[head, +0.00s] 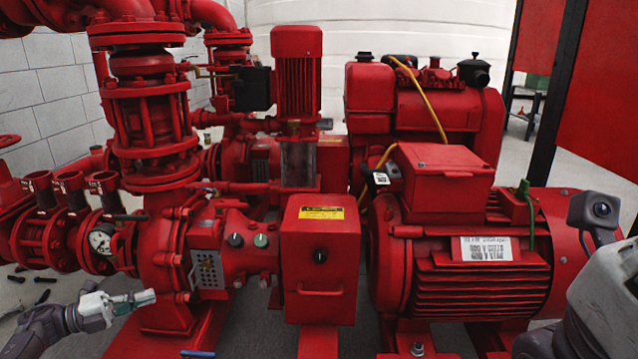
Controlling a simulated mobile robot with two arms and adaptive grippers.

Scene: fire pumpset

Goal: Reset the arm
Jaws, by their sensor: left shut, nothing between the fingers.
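My left gripper (143,299) is at the lower left in the head view, its arm coming in from the left edge. Its fingers are together, with nothing between them, and point right. In the picture it lies in front of the base of the red pump (165,262); whether it touches the pump I cannot tell. Part of my right arm (610,295) shows at the lower right edge, overlapping the motor's right end in the picture. The right gripper's fingers are not in view.
A red box with a yellow label (320,255) stands in the middle, right of a round gauge (100,242). A large finned red motor (480,285) fills the right. A dark post (556,90) stands behind it. Dark bolts (44,281) lie on the floor at left.

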